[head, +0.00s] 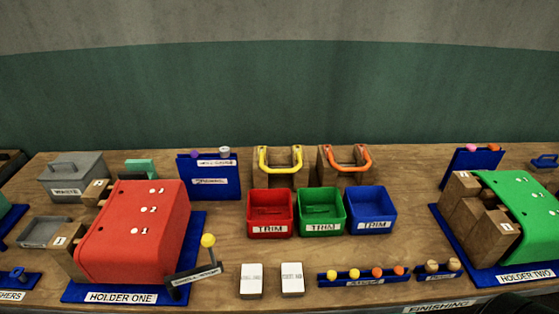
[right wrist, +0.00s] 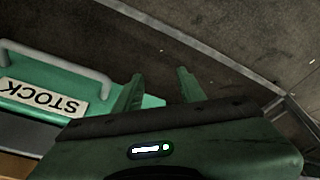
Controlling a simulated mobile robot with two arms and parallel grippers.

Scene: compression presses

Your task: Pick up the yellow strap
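The yellow strap (head: 280,167) is a U-shaped band hung on a wooden block (head: 265,179) at the back middle of the bench in the head view. An orange strap (head: 347,165) of the same shape hangs on a like block to its right. My right gripper (right wrist: 158,80) shows in the right wrist view with its two green fingers apart and nothing between them. It is beside a teal box labelled STOCK (right wrist: 42,95), away from the straps. My left gripper is not in view.
Red (head: 270,229), green (head: 320,230) and blue (head: 371,227) TRIM bins stand in front of the straps. The red HOLDER ONE press (head: 140,230) is at left, the green HOLDER TWO press (head: 525,215) at right. A blue board (head: 209,190) stands left of the yellow strap.

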